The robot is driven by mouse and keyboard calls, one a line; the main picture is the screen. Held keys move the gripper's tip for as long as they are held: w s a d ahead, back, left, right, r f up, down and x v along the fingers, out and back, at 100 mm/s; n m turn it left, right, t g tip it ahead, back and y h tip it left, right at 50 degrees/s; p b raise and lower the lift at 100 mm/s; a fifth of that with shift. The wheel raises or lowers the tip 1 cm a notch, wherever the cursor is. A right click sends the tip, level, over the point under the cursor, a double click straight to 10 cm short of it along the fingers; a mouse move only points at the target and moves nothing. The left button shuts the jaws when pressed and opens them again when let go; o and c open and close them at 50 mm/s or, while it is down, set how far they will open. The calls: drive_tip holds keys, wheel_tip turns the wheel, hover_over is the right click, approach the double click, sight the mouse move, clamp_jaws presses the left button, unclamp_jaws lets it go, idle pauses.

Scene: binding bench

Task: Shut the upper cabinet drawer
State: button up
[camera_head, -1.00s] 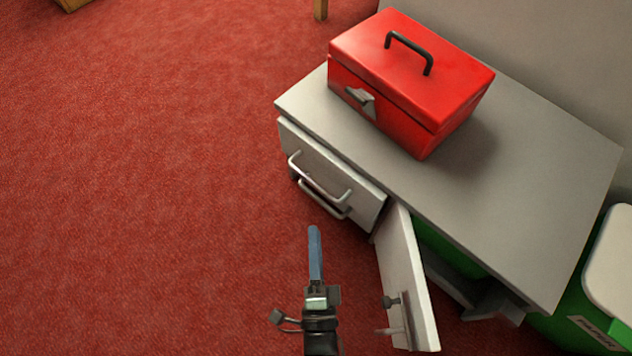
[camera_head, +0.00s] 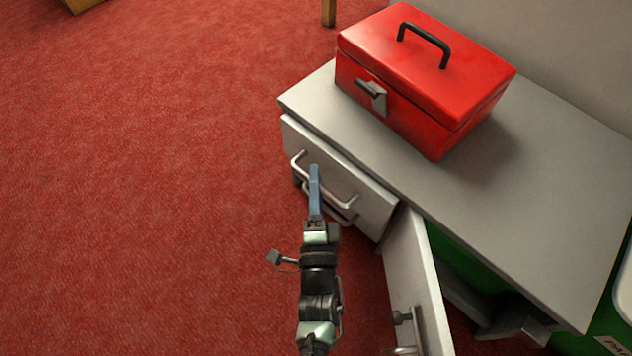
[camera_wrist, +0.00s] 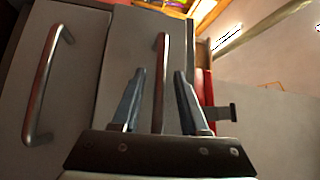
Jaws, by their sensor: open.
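The upper drawer (camera_head: 365,188) is at the top left of the grey cabinet (camera_head: 560,170), with its front standing slightly out beneath the cabinet top. Its metal bar handle (camera_head: 298,160) is partly covered by my gripper (camera_head: 314,170). In the wrist view the upper handle (camera_wrist: 161,110) runs between the two blue fingers of my gripper (camera_wrist: 160,76), which is open. Whether a finger touches the handle I cannot tell. A second handle (camera_wrist: 46,85) on the lower drawer (camera_wrist: 80,75) shows to the left.
A red toolbox (camera_head: 420,75) stands on the cabinet top. The cabinet door (camera_head: 415,275) hangs open just right of my arm, with a green bin (camera_head: 455,255) behind it. Red carpet (camera_head: 140,200) is clear on the left.

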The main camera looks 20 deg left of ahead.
clamp_jaws()
idle(1.4)
